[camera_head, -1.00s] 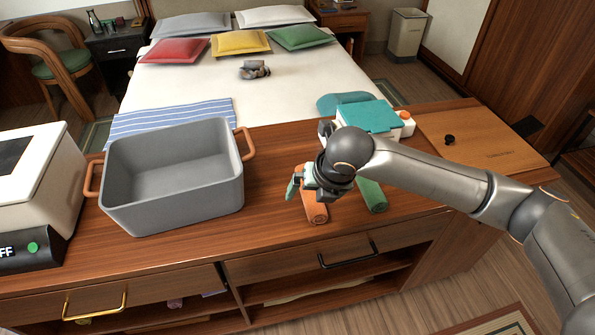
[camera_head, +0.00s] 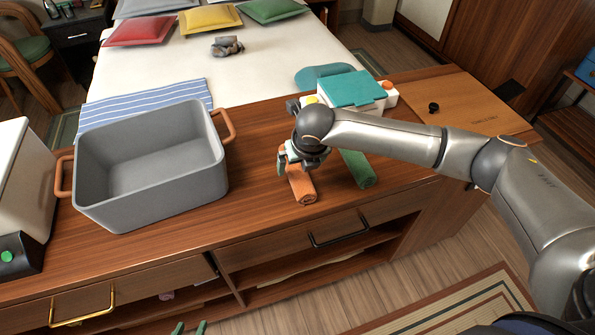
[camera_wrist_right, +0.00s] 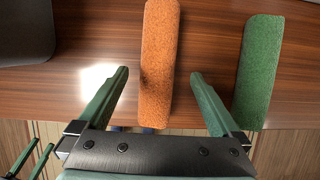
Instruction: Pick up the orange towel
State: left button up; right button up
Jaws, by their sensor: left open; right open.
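The rolled orange towel (camera_head: 303,187) lies on the wooden counter, just left of a rolled green towel (camera_head: 359,170). My right gripper (camera_head: 290,163) is open over the far end of the orange towel and hides that end in the head view. In the right wrist view, the orange towel (camera_wrist_right: 158,60) runs lengthwise between the two spread fingers of my right gripper (camera_wrist_right: 160,76), with a gap on each side. My left gripper (camera_head: 190,328) shows only its green fingertips at the bottom edge of the head view, open and empty, in front of the counter.
A grey bin (camera_head: 150,165) with orange handles stands left of the towels, with bare counter between. A teal-lidded white box (camera_head: 350,90) stands behind them. A wooden board (camera_head: 455,105) lies at the right. A drawer handle (camera_head: 337,230) projects from the counter front.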

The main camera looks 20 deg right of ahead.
aim_at(298, 168)
jog(key=x, duration=0.3)
jog(key=shift+f, duration=0.1)
jog(key=shift+c, duration=0.2)
jog(key=c, duration=1.4)
jog(key=shift+w, duration=0.1)
